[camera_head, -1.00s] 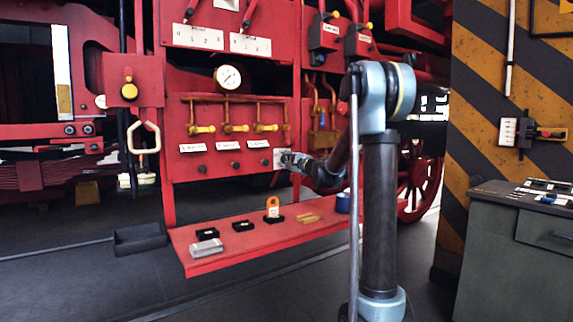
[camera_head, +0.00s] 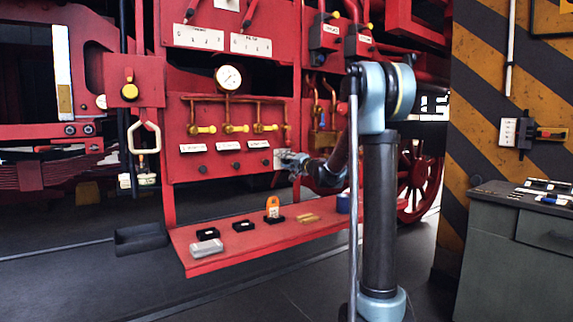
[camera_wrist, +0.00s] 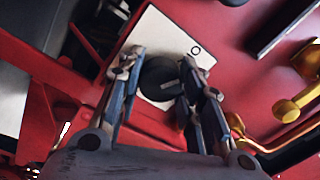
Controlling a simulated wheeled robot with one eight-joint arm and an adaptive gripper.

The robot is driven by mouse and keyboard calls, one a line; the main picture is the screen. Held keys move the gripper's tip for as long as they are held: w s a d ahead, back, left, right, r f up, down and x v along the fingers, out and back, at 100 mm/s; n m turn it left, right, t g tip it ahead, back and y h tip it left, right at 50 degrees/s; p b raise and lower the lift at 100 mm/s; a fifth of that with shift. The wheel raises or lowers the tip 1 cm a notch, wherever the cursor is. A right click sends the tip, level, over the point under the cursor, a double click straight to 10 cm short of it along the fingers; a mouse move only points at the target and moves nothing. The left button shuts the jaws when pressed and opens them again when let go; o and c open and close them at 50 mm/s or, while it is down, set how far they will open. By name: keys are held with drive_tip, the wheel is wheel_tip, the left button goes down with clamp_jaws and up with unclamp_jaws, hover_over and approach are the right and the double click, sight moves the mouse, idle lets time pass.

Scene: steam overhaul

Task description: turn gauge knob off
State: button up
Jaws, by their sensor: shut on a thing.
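The gauge knob (camera_wrist: 160,80) is a round black knob on a white plate (camera_wrist: 160,36) with a dark ring mark, fixed to a red panel. In the wrist view my gripper (camera_wrist: 164,76) has one finger on each side of the knob and is shut on it. In the head view my gripper (camera_head: 284,160) is at the lower right corner of the red panel (camera_head: 222,166), and it hides the knob there. A round white gauge (camera_head: 229,78) sits at the top of the panel.
A red shelf (camera_head: 270,236) below holds small black blocks and an orange-tagged item (camera_head: 273,205). A grey cabinet (camera_head: 490,260) and a striped pillar (camera_head: 480,110) stand at right.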

drive_tip(key=shift+d+f+n, duration=0.1)
drive_tip(key=shift+n, duration=0.3)
drive_tip(key=o, duration=1.1)
drive_tip(key=v, duration=1.2)
